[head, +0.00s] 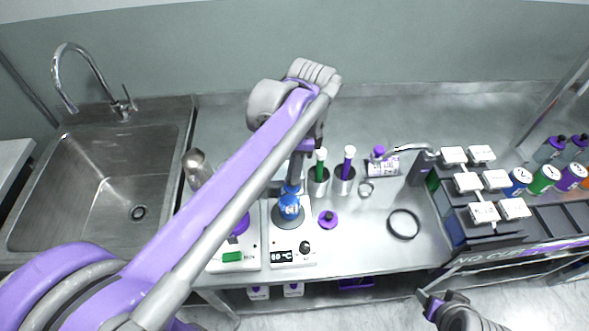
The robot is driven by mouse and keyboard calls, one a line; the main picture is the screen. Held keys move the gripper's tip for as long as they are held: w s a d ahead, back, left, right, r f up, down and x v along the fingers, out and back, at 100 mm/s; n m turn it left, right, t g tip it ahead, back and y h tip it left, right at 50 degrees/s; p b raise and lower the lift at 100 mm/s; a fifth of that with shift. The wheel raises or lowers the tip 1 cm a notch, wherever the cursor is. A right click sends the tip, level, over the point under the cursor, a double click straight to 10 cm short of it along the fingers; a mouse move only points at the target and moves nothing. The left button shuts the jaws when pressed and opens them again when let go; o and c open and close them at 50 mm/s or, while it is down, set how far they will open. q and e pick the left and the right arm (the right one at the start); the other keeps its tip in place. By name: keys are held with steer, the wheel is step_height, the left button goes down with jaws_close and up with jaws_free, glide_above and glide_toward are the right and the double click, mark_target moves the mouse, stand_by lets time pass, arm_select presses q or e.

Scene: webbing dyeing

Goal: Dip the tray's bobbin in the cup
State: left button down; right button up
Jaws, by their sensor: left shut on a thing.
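My left arm reaches over the counter from the lower left and bends down. Its gripper (295,184) is shut on a small blue-topped thing, mostly hidden by the fingers. Directly below is a blue, white-labelled vessel (289,208) on a hotplate (284,245) with a display; I cannot tell whether the held thing is inside it or part of it. A dark tray (545,215) at the right holds several coloured, labelled cylinders, among them a blue one (517,182) and a green one (544,179). My right gripper (432,299) appears open and empty, in front of the counter.
A purple knobbed piece (328,218) and a black ring (404,224) lie on the counter. White-topped blocks (484,212) stand right; a sink (100,190) is left.

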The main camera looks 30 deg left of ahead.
stand_by(0.4)
arm_select(q)
steer(key=shift+r+p, duration=0.75)
steer(key=shift+r, duration=0.75)
steer(key=shift+w+r, duration=0.1)
steer(key=shift+r, duration=0.45)
steer(key=shift+f, duration=0.1)
arm_select(e)
steer(key=r, duration=0.1)
steer(key=w+r, duration=0.1)
steer(key=r, duration=0.1)
steer(key=shift+w, duration=0.25)
steer(key=shift+s, duration=0.15)
steer(key=shift+f, duration=0.1)
